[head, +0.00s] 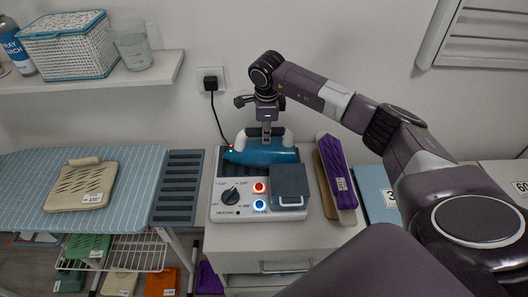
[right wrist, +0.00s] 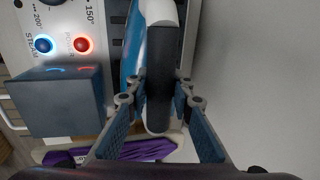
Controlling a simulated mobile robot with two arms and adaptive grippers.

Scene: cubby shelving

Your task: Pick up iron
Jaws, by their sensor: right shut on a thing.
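A blue and white iron (head: 262,153) sits on its grey and white base station (head: 232,213) against the wall. In the right wrist view its dark handle (right wrist: 160,75) runs between my fingers. My right gripper (head: 267,132) reaches down from above and is shut on the handle; it also shows in the right wrist view (right wrist: 158,92). The iron looks level and at or very near the base; I cannot tell whether they touch. My left gripper is not in view.
A blue ironing board (head: 122,172) with a beige pad (head: 82,187) is on the left. Purple and brown padded boards (head: 337,170) lie right of the station. A wall shelf (head: 95,80) holds a basket and a glass. A power cord runs to a wall socket (head: 211,80).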

